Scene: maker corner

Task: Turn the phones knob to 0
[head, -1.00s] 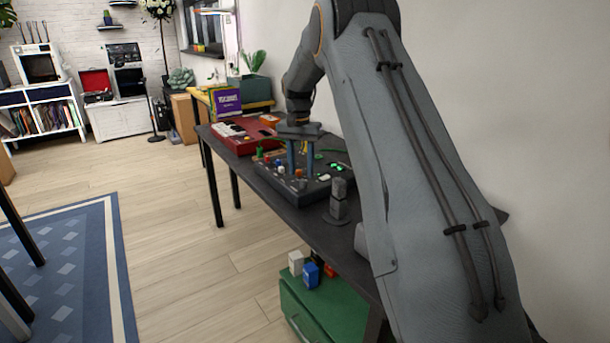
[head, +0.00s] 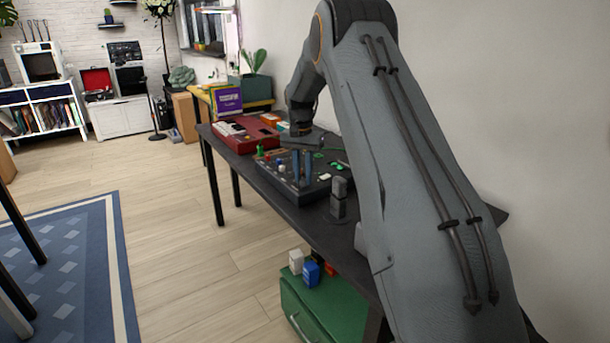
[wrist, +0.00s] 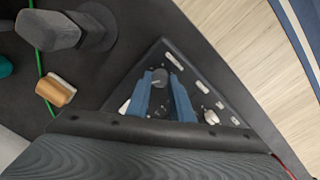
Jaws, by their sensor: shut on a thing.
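A dark control panel (head: 322,186) lies on the dark bench. It has small coloured and pale knobs and green lights on top. In the wrist view the panel (wrist: 205,82) shows as a dark wedge with white controls. My gripper (wrist: 163,82) points down at it, with its two blue fingers on either side of a round dark knob (wrist: 160,77). The jaws are shut on this knob. In the head view my gripper (head: 302,178) reaches down onto the panel's top. No label or scale can be read, so the knob's setting cannot be told.
A grey post-like object (head: 338,198) stands on the bench close to the panel's near side. A red keyboard device (head: 245,134) lies beyond it. A green cable (wrist: 39,62) and an orange-brown piece (wrist: 56,90) show in the wrist view. Floor lies open left of the bench.

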